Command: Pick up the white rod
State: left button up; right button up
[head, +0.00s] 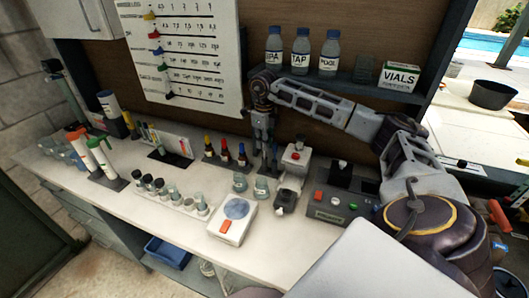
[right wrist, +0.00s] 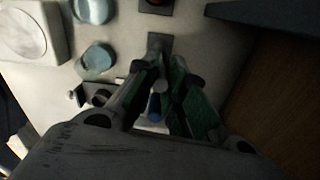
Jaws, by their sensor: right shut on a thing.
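My right gripper (head: 265,143) reaches down over the back of the white counter, just right of the dropper bottles. In the right wrist view its two fingers (right wrist: 160,82) are closed together on a slim rod (right wrist: 154,106) with a blue part. The fingers hide much of the rod. In this dim view I cannot tell whether it is the white rod. A small dark square base (right wrist: 158,40) shows just beyond the fingertips; I cannot tell whether the rod touches it. My left gripper is not in view.
Glass jars (head: 261,187), a white device with a round plate (head: 232,220) and a grey control box (head: 335,209) stand close by. Above is a shelf with labelled bottles (head: 301,52) and a VIALS box (head: 399,76). The counter's front left (head: 150,222) is clear.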

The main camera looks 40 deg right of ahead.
jog(key=shift+r, duration=0.7)
notch_tip(320, 180, up, 24)
jog(key=p, duration=0.5)
jog(key=shift+f+p, duration=0.15)
jog(key=shift+p, duration=0.2)
jog(key=shift+r+p, duration=0.7)
jog(key=shift+r, duration=0.65)
grip_shut()
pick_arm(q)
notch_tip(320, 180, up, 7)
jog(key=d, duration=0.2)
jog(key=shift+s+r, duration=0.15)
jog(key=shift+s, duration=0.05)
pick_arm(e)
jog(key=shift+r, duration=0.15)
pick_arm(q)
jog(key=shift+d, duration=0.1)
